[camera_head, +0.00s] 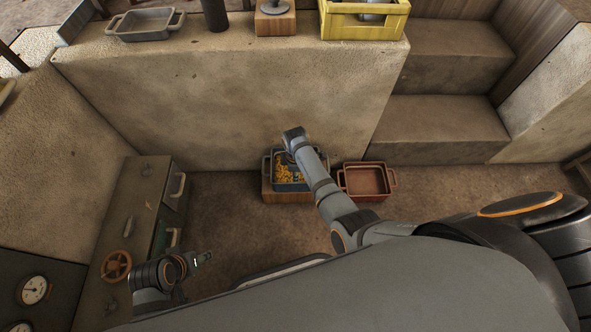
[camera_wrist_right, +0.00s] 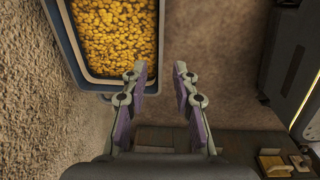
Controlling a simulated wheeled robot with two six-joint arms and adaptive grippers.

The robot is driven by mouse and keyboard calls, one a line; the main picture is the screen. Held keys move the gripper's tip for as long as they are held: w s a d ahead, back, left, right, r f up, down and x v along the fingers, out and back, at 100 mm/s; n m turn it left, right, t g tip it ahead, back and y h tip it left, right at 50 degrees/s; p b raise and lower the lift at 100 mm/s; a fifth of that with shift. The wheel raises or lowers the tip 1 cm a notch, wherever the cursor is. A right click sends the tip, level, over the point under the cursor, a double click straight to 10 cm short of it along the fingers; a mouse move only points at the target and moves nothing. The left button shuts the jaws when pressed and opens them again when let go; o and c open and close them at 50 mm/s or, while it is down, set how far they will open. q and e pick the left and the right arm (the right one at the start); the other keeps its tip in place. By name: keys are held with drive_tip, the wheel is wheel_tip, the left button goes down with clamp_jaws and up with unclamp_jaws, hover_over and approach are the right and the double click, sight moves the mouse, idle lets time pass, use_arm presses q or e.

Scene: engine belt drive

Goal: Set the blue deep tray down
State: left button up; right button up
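The blue deep tray (camera_head: 291,187) holds yellow pieces and appears to rest on a wooden block (camera_head: 287,198) at the foot of the stone wall. In the right wrist view the tray (camera_wrist_right: 76,45) fills the upper left.
A reddish tray (camera_head: 366,181) stands just right of the block. A grey tray (camera_head: 145,24), a wooden block (camera_head: 275,20) and a yellow crate (camera_head: 364,22) stand on the ledge. Stone steps (camera_head: 442,123) rise at right. A cabinet with a handwheel (camera_head: 116,266) is at left.

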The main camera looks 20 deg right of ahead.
drive_tip(key=s+d+m+t, duration=0.1)
drive_tip(key=s+d+m, duration=0.45)
drive_tip(key=s, duration=0.45)
drive_tip(key=s+r+m+t+y, duration=0.1)
drive_tip(key=s+r+m, duration=0.7)
drive_tip(key=s, duration=0.3)
drive_tip(key=shift+s+d+r+m+t, duration=0.25)
drive_tip(key=shift+r+m+t, duration=0.05)
drive_tip(key=shift+m+t, duration=0.1)
use_arm(q)
drive_tip(key=s+a+f+g+y+p, duration=0.1)
drive_tip(key=s+a+p, duration=0.2)
drive_tip(key=s+p, duration=0.6)
drive_tip(key=s+a+f+g+p, duration=0.1)
drive_tip(key=s+a+p, duration=0.3)
drive_tip(key=p, duration=1.8)
drive_tip(key=s, duration=0.5)
drive_tip(key=shift+s+a+y, duration=0.15)
drive_tip(key=shift+a+y, duration=0.05)
drive_tip(key=shift+y, duration=0.2)
use_arm(e)
drive_tip(key=s+d+f+g, duration=0.1)
drive_tip(key=s+d, duration=0.2)
drive_tip(key=s, duration=0.6)
drive_tip(key=s+d+f+g+h, duration=0.1)
drive_tip(key=s+d, duration=0.3)
drive_tip(key=s, duration=0.5)
drive_tip(key=shift+s+d+h, duration=0.15)
drive_tip(key=shift+d+h, duration=0.05)
drive_tip(key=shift+h, duration=0.1)
